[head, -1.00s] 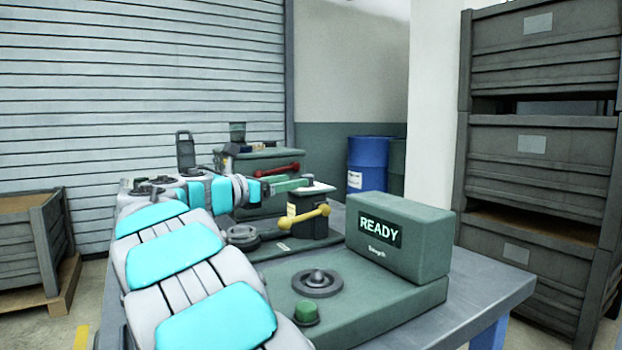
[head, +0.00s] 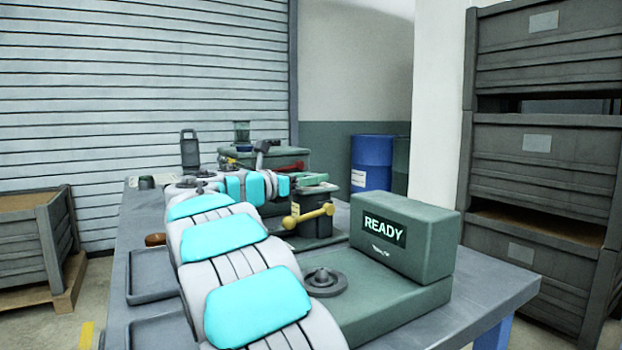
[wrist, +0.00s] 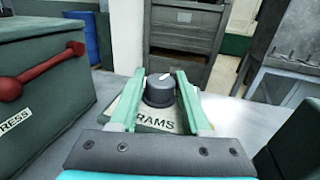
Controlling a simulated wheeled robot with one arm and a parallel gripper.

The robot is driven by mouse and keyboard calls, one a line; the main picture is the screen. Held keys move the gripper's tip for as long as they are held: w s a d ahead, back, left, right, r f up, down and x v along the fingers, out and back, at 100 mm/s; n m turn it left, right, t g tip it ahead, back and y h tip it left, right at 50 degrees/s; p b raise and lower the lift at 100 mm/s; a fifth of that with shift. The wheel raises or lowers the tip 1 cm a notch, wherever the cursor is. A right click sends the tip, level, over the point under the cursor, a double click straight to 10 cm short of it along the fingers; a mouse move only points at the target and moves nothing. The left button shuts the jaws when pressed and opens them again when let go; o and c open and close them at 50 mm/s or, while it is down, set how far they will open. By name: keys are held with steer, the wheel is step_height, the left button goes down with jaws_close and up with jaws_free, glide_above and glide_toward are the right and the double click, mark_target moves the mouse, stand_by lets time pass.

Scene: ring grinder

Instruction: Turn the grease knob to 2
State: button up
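A dark round knob (wrist: 160,92) with a white pointer mark on top stands on a pale plate (wrist: 126,106) in the wrist view. The pointer leans to the upper right. Lettering ending in "RAMS" shows on the plate; no scale numbers are readable. My gripper (wrist: 159,76) has its two green fingers apart, one on each side of the knob. I cannot tell whether either finger touches it. In the head view my gripper (head: 312,183) reaches behind the black press with the yellow handle, and the knob cannot be made out.
A green press body (wrist: 40,85) with a red handle (wrist: 45,72) stands close on the left in the wrist view. The yellow handle (head: 308,215) and the green READY box (head: 405,238) stand near my arm. Trays (head: 152,275) lie at the table's left.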

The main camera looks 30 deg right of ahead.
jaws_close()
steer(key=shift+n+t, duration=0.3)
steer(key=shift+s+r+n+t, duration=0.1)
steer(key=shift+n+t, duration=0.2)
steer(key=shift+t, duration=0.3)
steer(key=n+t+y, duration=0.1)
steer(key=t, duration=0.1)
steer(key=n+t+y, duration=0.1)
steer(key=n+t, duration=0.1)
steer(key=shift+s+d+t+y, duration=0.1)
steer(key=shift+d+t+y, duration=0.05)
steer(key=shift+t+y, duration=0.25)
steer(key=shift+f+n+t+y+b, duration=0.2)
steer(key=shift+n+t+y+b, duration=0.3)
steer(key=shift+n+t, duration=0.3)
steer(key=shift+n+t+y+b, duration=0.55)
steer(key=shift+n+t+y, duration=0.25)
steer(key=shift+t+y, duration=0.1)
steer(key=shift+w+r+n+t+y, duration=0.1)
steer(key=shift+w+n+t+y, duration=0.1)
steer(key=shift+n+t+y, duration=0.1)
